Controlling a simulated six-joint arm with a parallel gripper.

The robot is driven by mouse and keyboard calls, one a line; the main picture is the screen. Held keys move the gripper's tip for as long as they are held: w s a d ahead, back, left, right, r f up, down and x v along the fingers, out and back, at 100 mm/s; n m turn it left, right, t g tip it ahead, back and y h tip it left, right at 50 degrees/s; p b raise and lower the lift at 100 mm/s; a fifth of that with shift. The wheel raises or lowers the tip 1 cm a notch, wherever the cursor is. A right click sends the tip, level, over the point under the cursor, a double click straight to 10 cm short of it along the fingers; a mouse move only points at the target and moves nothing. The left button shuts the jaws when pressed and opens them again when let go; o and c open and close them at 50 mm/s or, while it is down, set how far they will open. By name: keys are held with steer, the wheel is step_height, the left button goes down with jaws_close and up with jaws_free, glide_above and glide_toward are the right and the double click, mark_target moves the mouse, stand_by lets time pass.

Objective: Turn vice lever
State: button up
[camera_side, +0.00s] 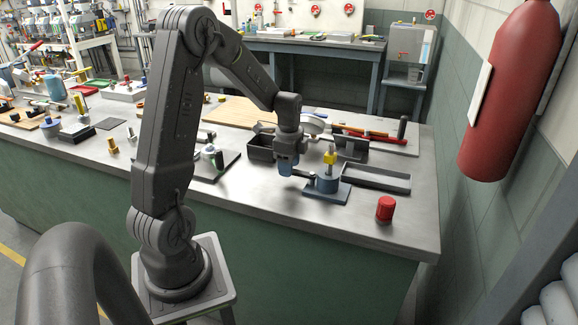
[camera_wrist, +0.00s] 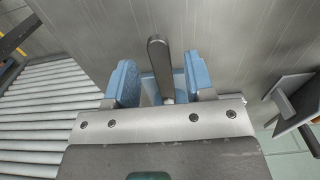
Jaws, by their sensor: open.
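The vice (camera_side: 327,184) is a blue round body on a flat blue base plate, with a yellow part standing upright on it. Its dark lever (camera_side: 302,175) sticks out to the left, towards my gripper (camera_side: 287,167), which points down just left of the vice. In the wrist view, my gripper (camera_wrist: 160,84) is open, with one blue finger on each side of a grey round-ended lever (camera_wrist: 158,62). I cannot tell whether either finger touches it. The lever's lower end is partly hidden by my gripper; a bluish part shows behind it.
A red cylinder (camera_side: 385,208) stands right of the vice, near the bench's front edge. A long dark tray (camera_side: 376,178) lies behind and right of the vice. A black bin (camera_side: 262,147) stands behind my gripper. The bench top in front of the vice is clear.

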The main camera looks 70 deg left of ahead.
steer(key=shift+r, duration=2.75)
steer(key=shift+d+r, duration=0.15)
steer(key=shift+d, duration=0.1)
steer(key=s+d+r+n+t+y, duration=0.1)
steer(key=s+d+r+n, duration=0.1)
steer(key=d+r, duration=0.35)
steer(key=s+d+r+n+t, duration=0.1)
steer(key=d+r+n+t, duration=0.15)
steer(key=d, duration=0.65)
steer(key=s+d+r+n+t+h, duration=0.1)
steer(key=s+d+n, duration=0.3)
steer(key=s+d, duration=0.5)
steer(key=shift+s+d+r+t, duration=0.35)
steer(key=shift+d+r+t, duration=0.15)
steer(key=shift+d, duration=0.2)
